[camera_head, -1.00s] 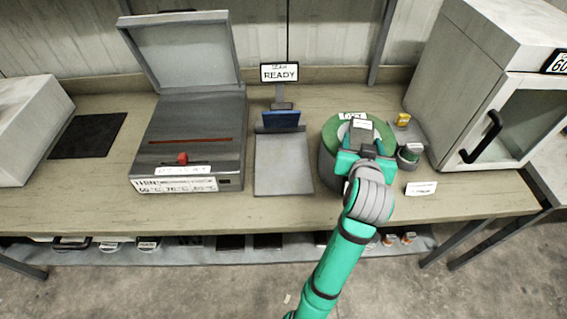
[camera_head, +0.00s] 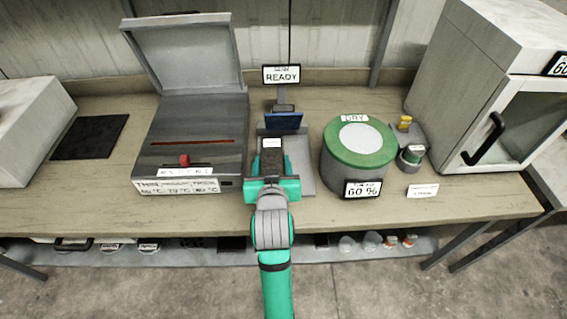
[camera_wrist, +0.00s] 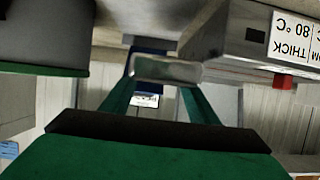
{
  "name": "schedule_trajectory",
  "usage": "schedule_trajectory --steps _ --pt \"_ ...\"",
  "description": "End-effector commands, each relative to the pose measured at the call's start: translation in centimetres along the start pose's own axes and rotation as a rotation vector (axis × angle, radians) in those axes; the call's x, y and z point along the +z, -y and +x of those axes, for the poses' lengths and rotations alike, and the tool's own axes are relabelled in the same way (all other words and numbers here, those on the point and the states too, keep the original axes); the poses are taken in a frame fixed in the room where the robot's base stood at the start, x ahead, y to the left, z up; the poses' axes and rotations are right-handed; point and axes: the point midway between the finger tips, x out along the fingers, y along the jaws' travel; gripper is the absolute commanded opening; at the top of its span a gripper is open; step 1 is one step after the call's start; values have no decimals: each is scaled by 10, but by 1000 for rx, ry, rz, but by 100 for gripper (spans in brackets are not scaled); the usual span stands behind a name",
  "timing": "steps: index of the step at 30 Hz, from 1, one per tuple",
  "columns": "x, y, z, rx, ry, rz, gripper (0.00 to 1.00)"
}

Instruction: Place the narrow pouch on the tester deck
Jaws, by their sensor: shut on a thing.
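My gripper (camera_head: 272,168) is over the grey tester deck (camera_head: 303,178), covering its left and middle part. The deck is a flat plate in front of the READY sign. The gripper is shut on a pouch (camera_head: 272,145), which shows dark with a white label beyond the fingers. In the wrist view the pouch (camera_wrist: 165,70) is a grey piece seen end-on between the two green fingers. I cannot tell whether it touches the deck. A blue upright part (camera_head: 285,121) stands at the deck's back edge.
The READY sign (camera_head: 281,74) stands behind the deck. A sealing machine (camera_head: 190,140) with a raised lid is close on the left. A round drum (camera_head: 359,150) with a green-rimmed top is close on the right. A white cabinet (camera_head: 500,120) stands far right.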

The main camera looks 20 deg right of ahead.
Motion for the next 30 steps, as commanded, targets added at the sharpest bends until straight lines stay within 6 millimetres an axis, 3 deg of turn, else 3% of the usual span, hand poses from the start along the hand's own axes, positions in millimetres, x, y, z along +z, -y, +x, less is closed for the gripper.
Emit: schedule_trajectory --steps 7,15,23,30 --pt "3 -22 55 3 1 2 26" --pt "31 -34 99 2 1 0 26" --pt "42 -38 117 0 1 1 26" --pt "67 -38 127 0 0 0 26"
